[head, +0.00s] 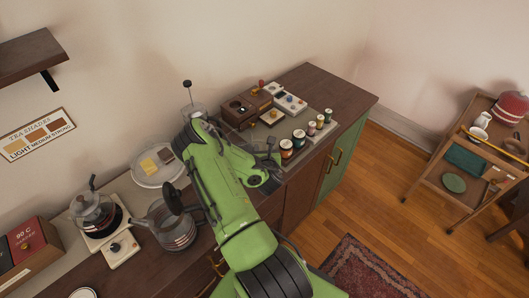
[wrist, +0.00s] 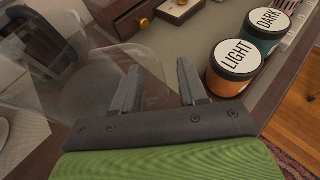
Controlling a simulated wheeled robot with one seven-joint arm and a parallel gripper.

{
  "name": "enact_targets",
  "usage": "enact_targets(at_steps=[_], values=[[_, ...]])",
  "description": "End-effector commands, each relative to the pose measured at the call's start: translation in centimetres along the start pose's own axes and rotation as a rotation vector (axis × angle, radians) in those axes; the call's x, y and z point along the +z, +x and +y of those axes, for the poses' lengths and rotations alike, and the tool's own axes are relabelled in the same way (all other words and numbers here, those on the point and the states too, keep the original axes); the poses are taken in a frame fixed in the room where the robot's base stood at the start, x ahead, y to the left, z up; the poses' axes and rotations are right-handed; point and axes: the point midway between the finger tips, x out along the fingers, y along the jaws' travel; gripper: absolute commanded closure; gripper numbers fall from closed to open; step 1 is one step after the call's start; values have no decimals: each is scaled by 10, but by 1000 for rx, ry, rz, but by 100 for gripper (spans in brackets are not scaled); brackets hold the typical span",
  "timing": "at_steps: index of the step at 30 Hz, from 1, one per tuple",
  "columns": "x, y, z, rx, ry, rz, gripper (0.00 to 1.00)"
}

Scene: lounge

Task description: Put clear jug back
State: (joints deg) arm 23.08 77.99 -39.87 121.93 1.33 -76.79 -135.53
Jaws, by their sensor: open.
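A large clear glass vessel (wrist: 95,75), which looks like the clear jug, fills the left of the wrist view, close beside my fingers. Its outline is faint, and I cannot tell whether it touches them. My gripper (wrist: 152,88) is open, with its two fingers apart and nothing solid between them. In the head view my green arm reaches over the counter and hides much of the area by the gripper. A second glass jug (head: 178,236) stands on the counter left of my arm, with a dark round part above it.
Orange LIGHT (wrist: 231,68) and teal DARK (wrist: 266,30) tins stand close to the right of my gripper. A wooden box (head: 240,109) stands behind. A white plate (head: 148,177) and a glass kettle (head: 94,213) on a white base lie left. The counter's far right end (head: 338,88) is clear.

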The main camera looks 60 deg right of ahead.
Motion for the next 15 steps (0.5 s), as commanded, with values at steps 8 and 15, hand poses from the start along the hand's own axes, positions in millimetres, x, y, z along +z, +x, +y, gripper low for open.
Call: enact_targets(at_steps=[8, 15], values=[[-2, -61, 0, -3, 0, 1, 57], [5, -108, 0, 6, 0, 11, 57]])
